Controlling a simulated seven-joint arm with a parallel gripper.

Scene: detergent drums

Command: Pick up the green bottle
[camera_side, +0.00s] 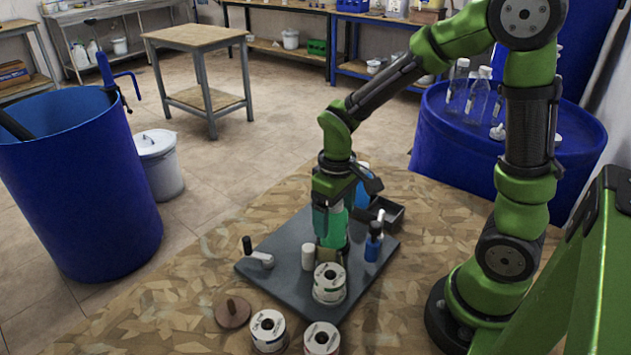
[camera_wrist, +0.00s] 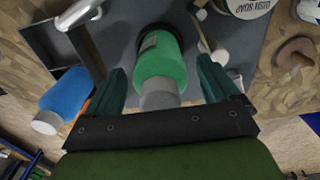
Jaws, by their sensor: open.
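The green bottle (camera_wrist: 163,64) with a grey cap shows in the middle of the wrist view, standing on the dark grey board (camera_side: 285,250). In the side view the green bottle (camera_side: 336,228) is partly hidden behind my gripper (camera_side: 328,222). My gripper (camera_wrist: 161,70) is open, with one teal finger on each side of the bottle. In the wrist view a gap shows between each finger and the bottle. The bottle's base is hard to see.
A blue bottle (camera_wrist: 64,96) stands close outside the left finger in the wrist view. On the board are a small dark-capped blue bottle (camera_side: 373,246), a white cylinder (camera_side: 308,257), a labelled tin (camera_side: 329,284) and a dark tray (camera_side: 389,212). Two tins stand in front.

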